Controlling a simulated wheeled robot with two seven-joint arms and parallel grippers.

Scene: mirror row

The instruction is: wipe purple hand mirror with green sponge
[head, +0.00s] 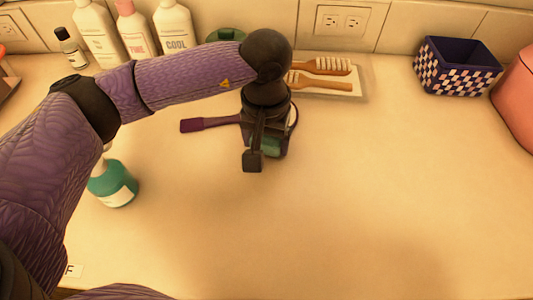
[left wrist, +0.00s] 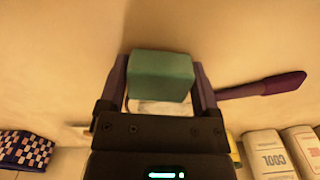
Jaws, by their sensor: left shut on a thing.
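The purple hand mirror lies on the counter, its handle (head: 208,123) pointing left in the head view. The handle also shows in the left wrist view (left wrist: 262,87), pointing right. My gripper hides most of the mirror's head; a bit of pale surface (left wrist: 160,107) shows beneath the sponge. My left gripper (head: 265,155) points down over the mirror's head and is shut on the green sponge (left wrist: 161,76). A little of the sponge also shows in the head view (head: 279,146). I cannot tell whether the sponge touches the glass. My right gripper is out of view.
A teal bottle (head: 113,187) stands at front left, near my left arm. Several bottles (head: 135,35) line the back left. A tray (head: 340,90) with wooden brushes (head: 320,81) lies behind the mirror. A checkered basket (head: 455,68) stands back right. The front and right counter is clear.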

